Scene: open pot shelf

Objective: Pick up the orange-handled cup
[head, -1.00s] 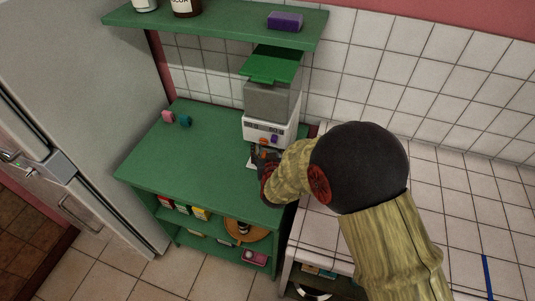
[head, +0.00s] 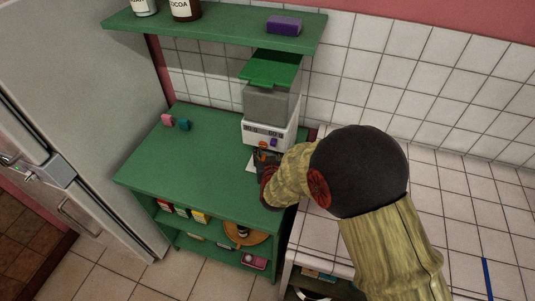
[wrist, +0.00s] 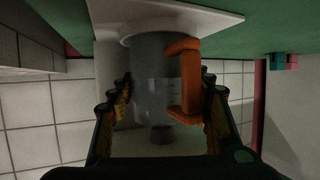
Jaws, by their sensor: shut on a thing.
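The orange-handled cup (wrist: 150,75) is grey, and its orange handle (wrist: 187,95) faces right in the wrist view, where the counter shows at the top. My gripper (wrist: 167,82) has one finger on each side of the cup and is shut on it, with the right finger close against the handle. The cup's one end is at or very near a white plate (wrist: 200,18); I cannot tell if they touch. In the head view my gripper (head: 266,164) is in front of the white and grey machine, and my arm and fingers mostly hide the cup.
The machine (head: 268,128) with a green lid stands on the green counter (head: 185,160). Pink (head: 168,120) and teal (head: 184,124) small items lie at the back left. A green shelf (head: 225,28) hangs above. The counter's left and middle are clear.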

